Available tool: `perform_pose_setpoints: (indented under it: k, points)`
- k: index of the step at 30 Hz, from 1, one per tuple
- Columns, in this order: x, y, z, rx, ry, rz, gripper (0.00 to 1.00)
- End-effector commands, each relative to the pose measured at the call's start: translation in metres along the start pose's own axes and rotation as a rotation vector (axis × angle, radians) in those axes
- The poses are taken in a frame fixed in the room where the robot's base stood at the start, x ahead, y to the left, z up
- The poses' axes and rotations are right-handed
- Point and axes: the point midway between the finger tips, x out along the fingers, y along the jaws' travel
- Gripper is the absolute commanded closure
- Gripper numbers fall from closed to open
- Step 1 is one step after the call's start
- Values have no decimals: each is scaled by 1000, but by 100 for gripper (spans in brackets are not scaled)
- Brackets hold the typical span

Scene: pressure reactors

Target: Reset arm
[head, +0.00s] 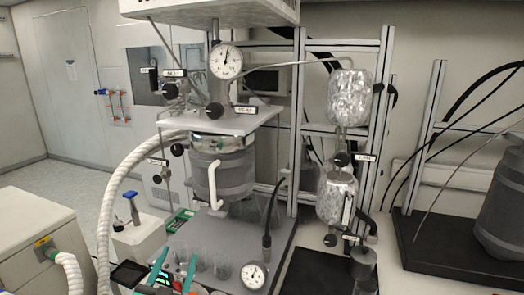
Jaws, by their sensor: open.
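Neither my arm nor my gripper can be made out in the head view. The reactor stand is in the middle, with a grey reactor vessel (222,170) clamped under a metal head plate (220,122). A round pressure gauge (226,61) stands on top of it. A white handle (213,186) hangs at the vessel's front.
A white corrugated hose (112,205) curves down on the left. Two foil-wrapped vessels (349,98) hang on the metal frame (382,100). Teal-coloured tools (158,264), glass beakers (221,269) and a second gauge (254,276) are at the bottom. A dark vessel (502,205) stands far right.

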Motion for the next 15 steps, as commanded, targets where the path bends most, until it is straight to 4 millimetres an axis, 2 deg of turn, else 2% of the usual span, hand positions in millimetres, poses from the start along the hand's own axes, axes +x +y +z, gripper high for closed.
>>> perform_pose_setpoints:
  k: [1, 6, 11, 15]
  points:
    - [-8, 17, 18, -33, -20, -5, 47]
    - [-36, 64, 65, -127, -75, -40, 47]
    - [-71, 107, 102, -198, -126, -69, 47]
    - [-108, 142, 127, -245, -167, -90, 47]
